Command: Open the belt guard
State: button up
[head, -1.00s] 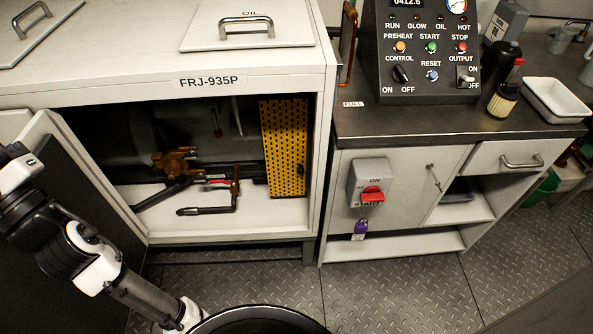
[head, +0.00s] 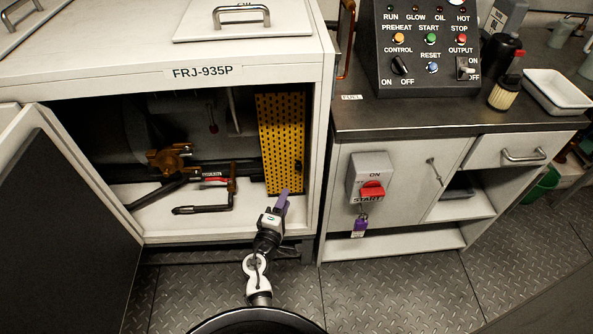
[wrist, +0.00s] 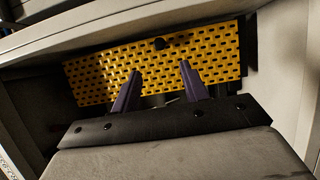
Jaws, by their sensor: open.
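The belt guard (head: 281,140) is a yellow perforated panel standing upright at the right side of the open cabinet bay. My gripper (head: 284,196) is at the cabinet opening, low in front of the guard. In the wrist view my gripper (wrist: 160,72) has its two purple fingers apart with nothing between them. The fingertips overlap the guard in the picture; I cannot tell if they touch it.
The open cabinet door (head: 70,215) stands at the left. A brass-coloured valve (head: 172,158) and bent dark pipes (head: 203,209) sit left of the guard. The cabinet's right post (head: 317,160) is close to the guard. A grey switch box (head: 370,178) with a purple tag is further right.

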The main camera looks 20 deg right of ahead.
aim_at(298, 168)
jog(key=p+x, duration=0.1)
jog(key=x, duration=1.1)
jog(key=shift+w+d+p, duration=0.1)
jog(key=shift+w+p, duration=0.25)
jog(key=shift+w, duration=0.05)
grip_shut()
